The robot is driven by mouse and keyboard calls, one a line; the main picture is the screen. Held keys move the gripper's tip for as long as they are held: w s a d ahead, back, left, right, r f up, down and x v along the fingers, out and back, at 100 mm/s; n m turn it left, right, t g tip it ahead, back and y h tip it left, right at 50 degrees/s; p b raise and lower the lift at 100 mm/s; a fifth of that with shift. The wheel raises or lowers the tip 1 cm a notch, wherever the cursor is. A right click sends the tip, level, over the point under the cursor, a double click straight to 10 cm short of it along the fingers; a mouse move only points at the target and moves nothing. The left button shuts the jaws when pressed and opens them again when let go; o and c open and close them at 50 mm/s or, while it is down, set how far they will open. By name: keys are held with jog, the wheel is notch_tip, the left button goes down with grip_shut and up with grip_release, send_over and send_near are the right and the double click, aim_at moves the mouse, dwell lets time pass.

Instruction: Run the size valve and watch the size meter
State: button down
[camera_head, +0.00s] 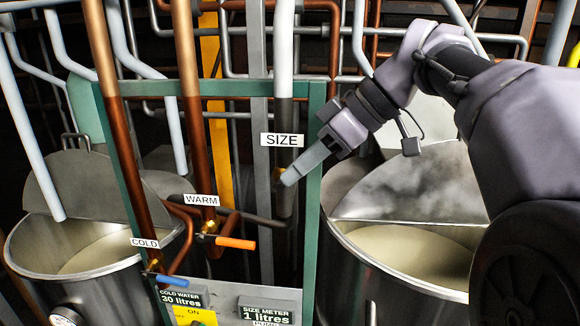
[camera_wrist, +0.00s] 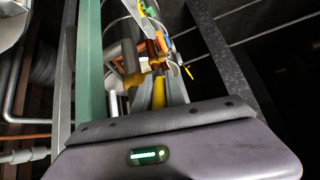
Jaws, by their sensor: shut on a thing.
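My gripper (camera_head: 291,177) reaches in from the right, with its fingers at the size valve, just below the SIZE label (camera_head: 282,140). Brass of the size valve (camera_head: 279,174) shows beside the fingertips on the dark, vertical pipe. In the wrist view, my gripper (camera_wrist: 158,98) is shut on the valve's yellow handle (camera_wrist: 159,90), which lies between the fingers. The fingers hide most of the handle in the head view. The size meter (camera_head: 266,311) is at the bottom of the green frame and reads 1 litres.
An orange-handled warm valve (camera_head: 235,243) and a blue-handled cold valve (camera_head: 172,281) sit to the left. The cold water meter (camera_head: 181,299) reads 30 litres. Steel vats with pale liquid stand left (camera_head: 27,255) and right (camera_head: 352,262). The green frame's post (camera_head: 309,215) is close to my fingers.

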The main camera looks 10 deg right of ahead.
jog(key=c, duration=1.4)
grip_release()
jog(key=p+v, duration=0.4)
jog(key=v, duration=1.3)
jog(key=shift+d+r, duration=0.1)
jog(key=shift+d, duration=0.1)
dwell(4.3)
